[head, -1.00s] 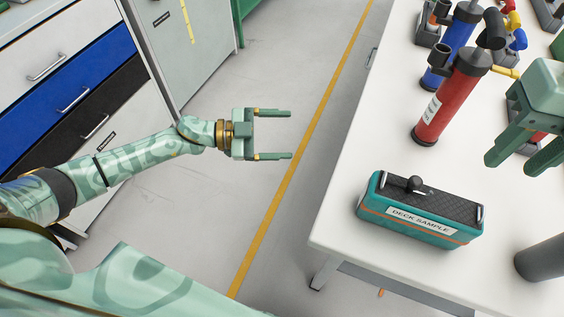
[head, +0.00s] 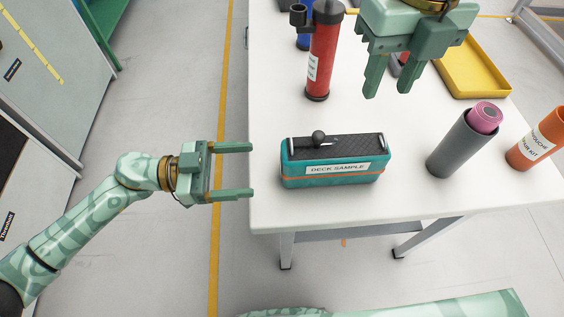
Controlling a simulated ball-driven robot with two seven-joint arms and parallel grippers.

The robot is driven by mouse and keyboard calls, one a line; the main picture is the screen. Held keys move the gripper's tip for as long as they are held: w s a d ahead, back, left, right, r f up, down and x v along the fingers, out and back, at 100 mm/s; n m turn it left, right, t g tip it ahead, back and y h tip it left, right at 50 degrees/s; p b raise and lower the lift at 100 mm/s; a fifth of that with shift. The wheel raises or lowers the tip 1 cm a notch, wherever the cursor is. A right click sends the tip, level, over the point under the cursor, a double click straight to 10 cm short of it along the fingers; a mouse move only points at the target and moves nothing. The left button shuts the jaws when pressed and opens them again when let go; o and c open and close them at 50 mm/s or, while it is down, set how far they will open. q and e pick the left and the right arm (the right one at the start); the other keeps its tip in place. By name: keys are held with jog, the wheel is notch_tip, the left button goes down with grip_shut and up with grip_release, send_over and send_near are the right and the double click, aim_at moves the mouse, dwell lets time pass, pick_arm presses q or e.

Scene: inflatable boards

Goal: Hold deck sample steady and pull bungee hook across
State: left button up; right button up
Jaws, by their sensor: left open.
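The deck sample (head: 333,179) is a teal block with a dark textured top, an orange stripe and a white label. It sits upright near the table's left front corner. A black ball-ended piece (head: 318,137) lies on its top, left of centre; I cannot tell whether this is the bungee hook. Small metal pieces show at both ends of the top. My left gripper (head: 251,170) is open and empty at the table's left edge, left of the sample and apart from it. My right gripper (head: 387,92) is open and empty, above the table behind the sample.
A red pump (head: 322,55) stands behind the sample on the white table (head: 300,222). A grey cylinder with a pink roll (head: 459,150), an orange repair-kit tube (head: 538,140) and a yellow tray (head: 477,78) are to the right. Table around the sample is clear.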

aim_at(284, 167)
pick_arm(q)
jog(key=d, duration=0.8)
jog(key=shift+d, duration=0.35)
